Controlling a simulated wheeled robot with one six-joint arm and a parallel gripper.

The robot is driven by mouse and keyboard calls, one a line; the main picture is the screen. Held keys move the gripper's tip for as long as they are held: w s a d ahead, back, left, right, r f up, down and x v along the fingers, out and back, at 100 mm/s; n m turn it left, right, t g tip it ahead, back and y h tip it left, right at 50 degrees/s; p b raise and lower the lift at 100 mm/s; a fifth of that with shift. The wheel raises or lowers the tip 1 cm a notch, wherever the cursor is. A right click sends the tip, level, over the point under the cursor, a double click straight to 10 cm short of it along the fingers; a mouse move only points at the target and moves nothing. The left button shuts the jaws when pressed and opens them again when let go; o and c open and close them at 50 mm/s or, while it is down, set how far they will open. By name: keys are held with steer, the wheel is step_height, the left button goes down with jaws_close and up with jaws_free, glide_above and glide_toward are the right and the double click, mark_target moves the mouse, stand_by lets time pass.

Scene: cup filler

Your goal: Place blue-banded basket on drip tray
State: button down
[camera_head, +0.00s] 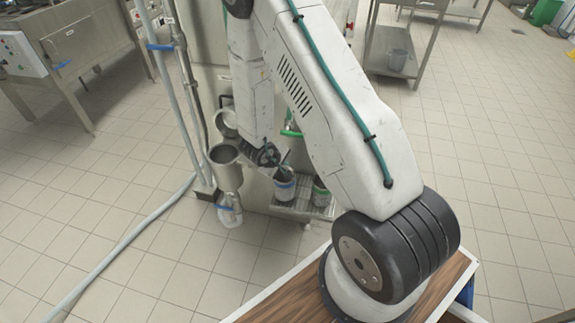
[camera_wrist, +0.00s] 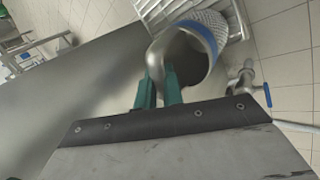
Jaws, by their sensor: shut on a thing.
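The blue-banded basket (camera_head: 284,192) is a small metal mesh cup with a blue band. In the wrist view the blue-banded basket (camera_wrist: 208,27) is tilted, with its open mouth towards the camera. My gripper (camera_wrist: 160,82) has green fingers shut on the basket's metal handle. In the head view my gripper (camera_head: 270,157) is just above and left of the basket, partly hidden by my arm. The drip tray (camera_head: 298,211) is a slatted metal shelf low on the machine. The basket overlaps it in the picture; I cannot tell whether they touch.
A metal funnel (camera_head: 225,163) and a blue-handled tap (camera_head: 230,205) are to the left. A tap also shows at right in the wrist view (camera_wrist: 248,87). The machine's steel panel (camera_wrist: 85,75) is close.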

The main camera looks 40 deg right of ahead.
mark_target(280, 177)
steer(key=shift+w+d+f, duration=0.2)
steer(key=shift+d+f, duration=0.15)
steer(key=shift+d, duration=0.25)
steer(key=shift+w+d+f, duration=0.15)
steer(key=shift+d+f, duration=0.2)
steer(key=shift+d, duration=0.25)
steer(key=shift+f, duration=0.15)
steer(key=c, duration=1.5)
jaws_free()
steer(key=shift+v, duration=3.9)
steer(key=shift+d, duration=0.1)
